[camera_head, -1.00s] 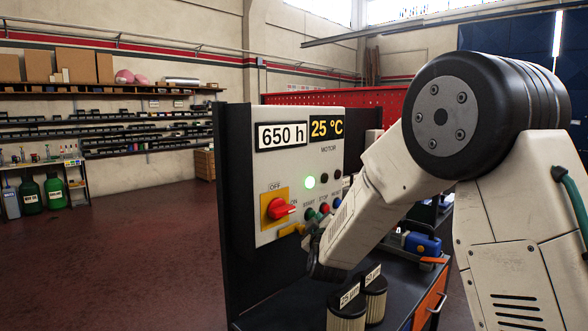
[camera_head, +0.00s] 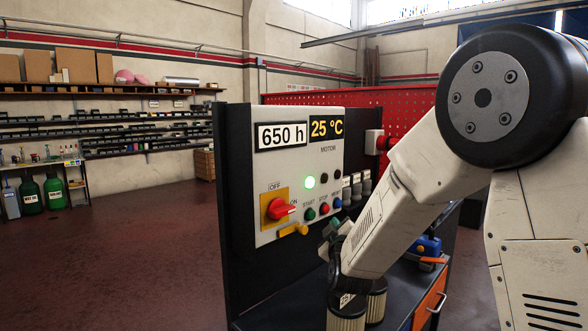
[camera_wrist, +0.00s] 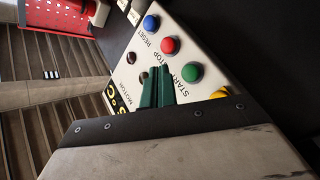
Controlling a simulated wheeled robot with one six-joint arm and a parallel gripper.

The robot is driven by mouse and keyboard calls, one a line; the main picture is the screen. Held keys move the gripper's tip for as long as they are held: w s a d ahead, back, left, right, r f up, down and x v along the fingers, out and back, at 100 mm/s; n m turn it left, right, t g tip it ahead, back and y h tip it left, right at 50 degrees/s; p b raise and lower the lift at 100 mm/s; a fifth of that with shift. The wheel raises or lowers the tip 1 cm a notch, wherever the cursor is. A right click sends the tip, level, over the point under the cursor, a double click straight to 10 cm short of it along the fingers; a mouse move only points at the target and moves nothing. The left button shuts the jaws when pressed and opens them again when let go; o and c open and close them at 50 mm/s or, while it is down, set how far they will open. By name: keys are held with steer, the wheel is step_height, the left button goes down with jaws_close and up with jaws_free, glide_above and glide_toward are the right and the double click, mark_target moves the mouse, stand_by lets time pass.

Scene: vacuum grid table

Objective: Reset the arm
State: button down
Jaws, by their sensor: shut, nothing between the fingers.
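My arm reaches in from the right in the head view. My gripper (camera_head: 332,229) is at its end, with dark green fingers, in front of the lower right part of the control panel (camera_head: 273,165). In the wrist view the two green fingers (camera_wrist: 159,75) are close together, shut and empty. Behind them are the blue reset (camera_wrist: 151,22), red stop (camera_wrist: 170,46) and green start (camera_wrist: 192,72) buttons. I cannot tell the exact gap between the fingers and the panel.
A red rotary switch (camera_head: 281,209) and a yellow part (camera_head: 293,229) stick out from the panel. Filter cartridges (camera_head: 346,318) stand on the dark bench below my forearm, partly hidden. A red pegboard (camera_head: 400,103) is behind. Open floor (camera_head: 120,255) lies left.

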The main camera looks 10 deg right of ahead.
steer(key=s+d+m+g+y, duration=0.1)
steer(key=s+m+g, duration=0.3)
steer(key=s, duration=1.9)
steer(key=s+d+m+g+y, duration=0.1)
steer(key=s+m+g+y, duration=0.1)
steer(key=s+g, duration=1.1)
steer(key=s+m, duration=0.1)
steer(key=s, duration=0.8)
steer(key=shift+s+d+m, duration=0.2)
steer(key=shift+s+m, duration=0.15)
steer(key=shift+m, duration=0.05)
steer(key=shift+a, duration=0.15)
